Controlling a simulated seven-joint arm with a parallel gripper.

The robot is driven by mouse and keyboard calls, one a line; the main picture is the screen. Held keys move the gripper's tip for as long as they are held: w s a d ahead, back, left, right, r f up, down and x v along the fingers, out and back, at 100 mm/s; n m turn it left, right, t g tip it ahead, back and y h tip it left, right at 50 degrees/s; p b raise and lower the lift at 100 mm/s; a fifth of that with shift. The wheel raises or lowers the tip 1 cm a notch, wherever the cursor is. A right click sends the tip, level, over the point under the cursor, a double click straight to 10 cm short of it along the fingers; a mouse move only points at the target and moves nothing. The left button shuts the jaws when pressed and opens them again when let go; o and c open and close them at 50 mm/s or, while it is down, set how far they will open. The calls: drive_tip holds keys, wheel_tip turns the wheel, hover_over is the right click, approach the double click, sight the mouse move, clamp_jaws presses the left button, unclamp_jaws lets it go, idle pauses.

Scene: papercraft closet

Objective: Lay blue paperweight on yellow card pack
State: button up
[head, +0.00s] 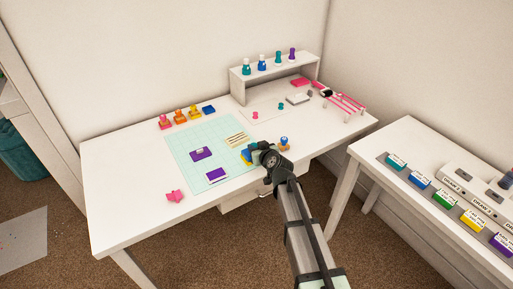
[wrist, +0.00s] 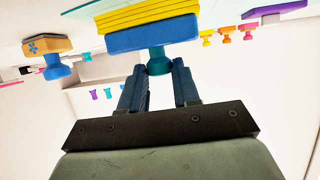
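The blue paperweight (wrist: 152,36) has a flat blue block with a round teal-blue knob. In the wrist view its block lies against the yellow card pack (wrist: 135,14), with no clear gap between them. My gripper (wrist: 160,66) has its two fingertips on either side of the knob. I see no clear gap at the knob, but cannot tell whether the fingers press on it. In the head view, the blue block (head: 246,155) shows at the mat's right edge, mostly hidden by my gripper (head: 256,149).
An orange stamp with a blue handle (head: 284,144) stands just right of my gripper. Stamps (head: 180,115) line the back edge. A shelf (head: 275,77) stands at back right. The table's front left is mostly clear.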

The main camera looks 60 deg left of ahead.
drive_tip(key=o, duration=0.5)
drive_tip(key=shift+c, duration=0.2)
drive_tip(key=shift+r, duration=0.1)
drive_tip(key=v, duration=1.2)
drive_tip(key=w+d+f+m+h, duration=0.35)
drive_tip(key=w+d+f, duration=0.65)
drive_tip(key=d+f, duration=0.55)
drive_tip(key=w+d+f+m+h, duration=0.2)
drive_tip(key=d+f+h, duration=0.1)
drive_tip(key=d+f, duration=0.65)
drive_tip(key=w+d+f+m+h, duration=0.2)
drive_tip(key=d+f, duration=0.4)
drive_tip(key=d, duration=0.6)
drive_tip(key=s+d+f+m+g+h, duration=0.1)
drive_tip(key=s+d+f, duration=0.2)
drive_tip(key=d, duration=0.4)
drive_tip(key=s+d+f+m+g+h, duration=0.1)
drive_tip(key=s+d+f+m, duration=0.1)
drive_tip(key=d+f, duration=0.35)
drive_tip(key=s+d+f+m+g+h, duration=0.1)
drive_tip(key=s+d+f+g, duration=0.15)
drive_tip(key=d, duration=0.55)
drive_tip(key=s+d+f+m+g+h, duration=0.2)
drive_tip(key=s+d+f+m+g, duration=0.1)
drive_tip(key=s+d, duration=1.2)
drive_tip(key=shift+s+d+m+g, duration=0.35)
drive_tip(key=shift+s+m+g, duration=0.2)
drive_tip(key=shift+s+m, duration=0.35)
